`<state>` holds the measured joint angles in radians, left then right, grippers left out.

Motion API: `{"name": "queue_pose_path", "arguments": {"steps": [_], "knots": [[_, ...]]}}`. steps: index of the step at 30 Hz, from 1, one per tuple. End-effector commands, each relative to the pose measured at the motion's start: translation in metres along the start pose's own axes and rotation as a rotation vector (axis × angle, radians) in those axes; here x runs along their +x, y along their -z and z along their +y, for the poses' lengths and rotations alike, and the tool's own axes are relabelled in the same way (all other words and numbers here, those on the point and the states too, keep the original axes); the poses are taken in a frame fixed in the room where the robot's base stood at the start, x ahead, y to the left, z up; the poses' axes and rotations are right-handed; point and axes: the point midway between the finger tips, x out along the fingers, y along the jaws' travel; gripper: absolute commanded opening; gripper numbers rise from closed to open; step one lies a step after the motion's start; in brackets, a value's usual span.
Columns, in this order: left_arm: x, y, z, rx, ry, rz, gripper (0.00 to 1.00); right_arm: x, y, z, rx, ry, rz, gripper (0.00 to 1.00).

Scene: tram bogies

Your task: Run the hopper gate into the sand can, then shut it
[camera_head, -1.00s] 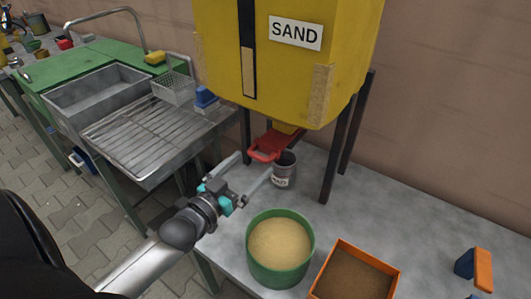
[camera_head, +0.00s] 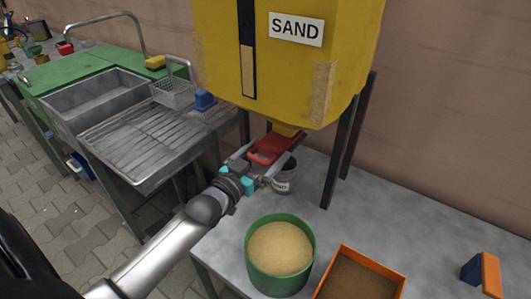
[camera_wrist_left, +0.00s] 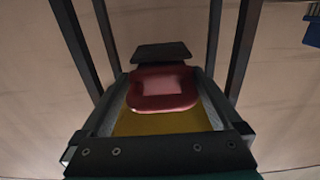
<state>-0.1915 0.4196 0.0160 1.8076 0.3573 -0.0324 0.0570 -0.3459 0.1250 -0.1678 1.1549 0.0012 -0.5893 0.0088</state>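The yellow hopper (camera_head: 290,75) with a SAND label stands on dark legs above the grey bench. Its red gate handle (camera_head: 273,147) sticks out under the hopper, and it also shows in the left wrist view (camera_wrist_left: 163,100). My left gripper (camera_head: 266,158) is at the handle, with one finger on each side of it. The fingers look apart, with a small gap to the handle in the left wrist view. The grey sand can (camera_head: 285,181) stands upright on the bench below the gate, partly hidden by the gripper. My right gripper is not in view.
A green tub of sand (camera_head: 281,282) and an orange tray of brown material (camera_head: 337,294) stand at the bench front. A blue and orange object (camera_head: 482,272) lies at the right. A sink with drainboard (camera_head: 150,140) is at the left.

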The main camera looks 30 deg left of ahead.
Motion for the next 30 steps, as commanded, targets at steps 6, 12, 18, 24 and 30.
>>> {"name": "queue_pose_path", "arguments": {"steps": [6,12,18,24,30], "knots": [[-0.0002,0.0,0.0003,0.0,0.0,0.0,0.73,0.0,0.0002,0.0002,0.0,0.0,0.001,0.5],[-0.0003,-0.0001,0.0009,-0.001,-0.002,0.0,0.51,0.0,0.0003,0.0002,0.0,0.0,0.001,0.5],[-0.0004,-0.0002,0.0015,-0.001,-0.003,0.001,0.28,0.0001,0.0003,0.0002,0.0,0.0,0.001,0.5],[-0.0004,-0.0002,0.002,-0.001,-0.004,0.001,0.06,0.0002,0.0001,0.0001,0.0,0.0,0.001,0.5],[-0.0004,-0.0003,0.0025,-0.002,-0.004,0.0,0.0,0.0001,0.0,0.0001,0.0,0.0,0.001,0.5]]}}
